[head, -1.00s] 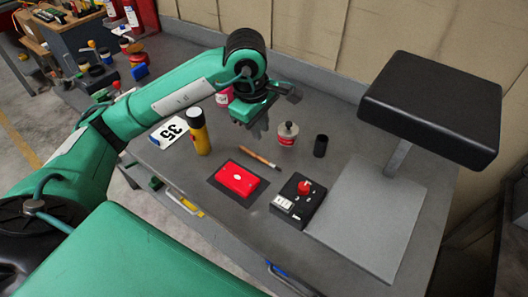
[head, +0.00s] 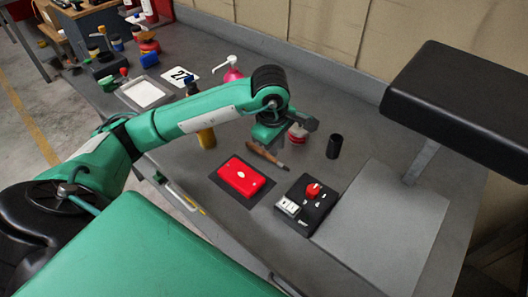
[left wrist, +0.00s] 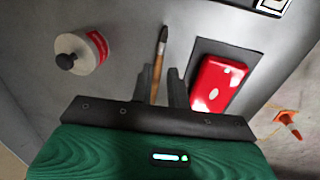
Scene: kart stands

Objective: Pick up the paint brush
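The paint brush (head: 268,156), with a brown wooden handle and a metal ferrule, lies on the grey table between the red case and the white-and-red can. My left gripper (head: 266,146) is just above it and hides part of it in the head view. In the left wrist view the brush (left wrist: 161,52) points away from me, its handle end between the two dark fingers of my left gripper (left wrist: 161,78). The fingers are apart, with a gap on either side of the handle. My right gripper does not show.
A red case (head: 241,177) on a dark mat and a black control box (head: 307,204) stand nearby. The white-and-red can (left wrist: 82,52) is left of the brush in the wrist view. A black cup (head: 334,146) and a yellow canister (head: 206,137) stand around.

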